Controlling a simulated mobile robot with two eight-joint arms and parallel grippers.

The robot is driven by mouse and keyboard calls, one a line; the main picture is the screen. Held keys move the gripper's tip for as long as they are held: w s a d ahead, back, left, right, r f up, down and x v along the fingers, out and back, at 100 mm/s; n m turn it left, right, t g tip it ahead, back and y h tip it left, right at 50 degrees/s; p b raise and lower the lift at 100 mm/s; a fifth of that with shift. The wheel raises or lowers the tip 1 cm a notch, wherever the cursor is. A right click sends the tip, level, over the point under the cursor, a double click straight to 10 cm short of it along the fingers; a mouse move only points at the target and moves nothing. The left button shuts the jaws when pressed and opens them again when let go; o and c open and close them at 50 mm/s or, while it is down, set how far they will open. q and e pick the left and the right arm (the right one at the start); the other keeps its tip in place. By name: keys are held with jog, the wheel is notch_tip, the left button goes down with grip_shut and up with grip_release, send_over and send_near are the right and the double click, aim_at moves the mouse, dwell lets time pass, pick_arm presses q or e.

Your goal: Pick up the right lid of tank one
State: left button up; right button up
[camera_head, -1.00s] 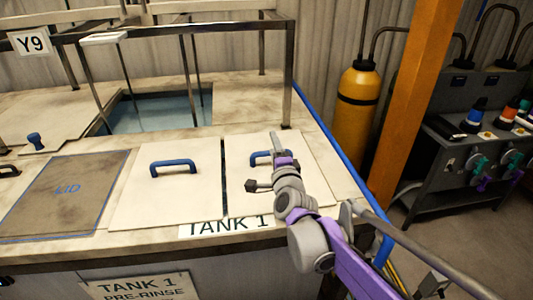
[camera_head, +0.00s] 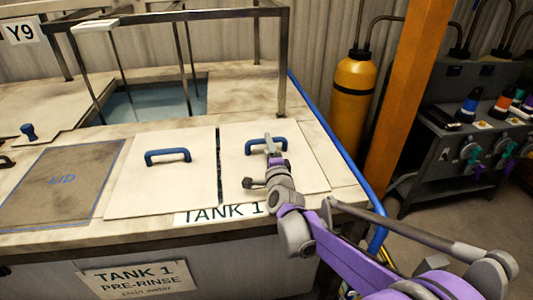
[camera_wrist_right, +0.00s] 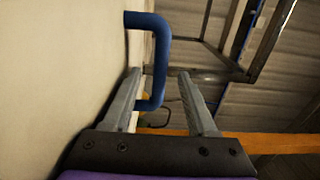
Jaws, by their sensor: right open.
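The right lid of tank one (camera_head: 295,172) is a pale square panel lying flat, with a blue U-shaped handle (camera_head: 284,144). In the right wrist view the blue handle (camera_wrist_right: 161,50) stands out from the pale lid surface (camera_wrist_right: 60,70). The open fingers of my right gripper (camera_wrist_right: 156,85) point toward it, with the handle's near end beside the left finger and between the two fingers. I cannot tell whether they touch. My left gripper is not in view.
The left lid (camera_head: 160,185) with its own blue handle lies beside the right lid. A dark marked LID spot (camera_head: 60,185) is further left. A metal frame (camera_head: 283,60) stands over an open tank (camera_head: 145,103) behind. A blue pipe (camera_head: 340,150) runs along the right edge.

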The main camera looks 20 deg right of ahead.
aim_at(266, 146)
jog(key=x, duration=0.3)
jog(key=shift+w, duration=0.2)
jog(key=shift+s, duration=0.1)
grip_shut()
dwell(1.2)
